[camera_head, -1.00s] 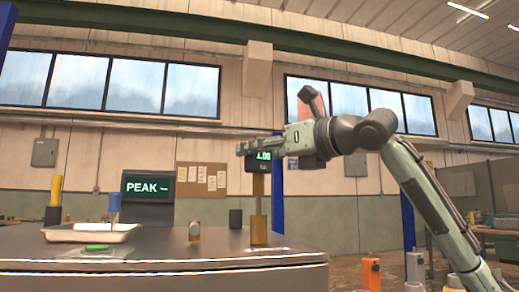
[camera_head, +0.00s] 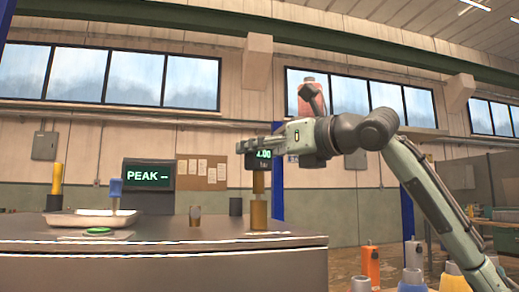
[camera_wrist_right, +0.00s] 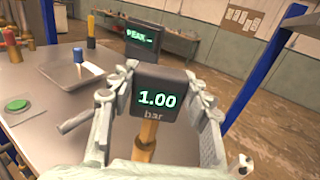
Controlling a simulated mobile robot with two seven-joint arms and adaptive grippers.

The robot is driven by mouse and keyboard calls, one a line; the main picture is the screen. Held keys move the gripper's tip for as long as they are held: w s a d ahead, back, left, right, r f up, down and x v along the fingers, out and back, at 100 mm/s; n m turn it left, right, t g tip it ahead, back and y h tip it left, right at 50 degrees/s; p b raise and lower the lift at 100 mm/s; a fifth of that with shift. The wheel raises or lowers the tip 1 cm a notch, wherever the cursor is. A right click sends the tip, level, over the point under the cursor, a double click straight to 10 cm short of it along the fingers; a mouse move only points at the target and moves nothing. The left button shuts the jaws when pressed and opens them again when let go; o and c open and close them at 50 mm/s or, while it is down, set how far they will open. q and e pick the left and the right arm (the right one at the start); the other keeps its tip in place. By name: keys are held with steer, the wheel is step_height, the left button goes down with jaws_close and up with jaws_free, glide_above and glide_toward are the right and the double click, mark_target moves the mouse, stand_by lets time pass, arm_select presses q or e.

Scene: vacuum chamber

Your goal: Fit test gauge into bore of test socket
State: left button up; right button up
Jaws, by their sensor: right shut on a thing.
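The test gauge has a dark square head (camera_head: 262,160) with a lit reading of 1.00 and a brass stem (camera_head: 258,183) below it. My right gripper (camera_wrist_right: 157,80) is shut on the head, one finger on each side. The test socket (camera_head: 258,213) is a wider brass cylinder standing upright on the bench. The stem is upright and its lower end meets the socket's top, seemingly inside the bore. How deep it sits is hidden. In the right wrist view the socket (camera_wrist_right: 143,152) shows below the stem. My left gripper is out of view.
A pale tray (camera_head: 75,220) with a blue-topped tool (camera_head: 115,190) is at the bench's left, behind a green button (camera_head: 97,231). A PEAK display (camera_head: 148,175) is behind.

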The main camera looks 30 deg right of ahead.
steer(key=shift+f, duration=0.1)
steer(key=shift+f, duration=0.35)
steer(key=o, duration=1.3)
steer(key=shift+s, duration=0.1)
steer(key=v, duration=1.2)
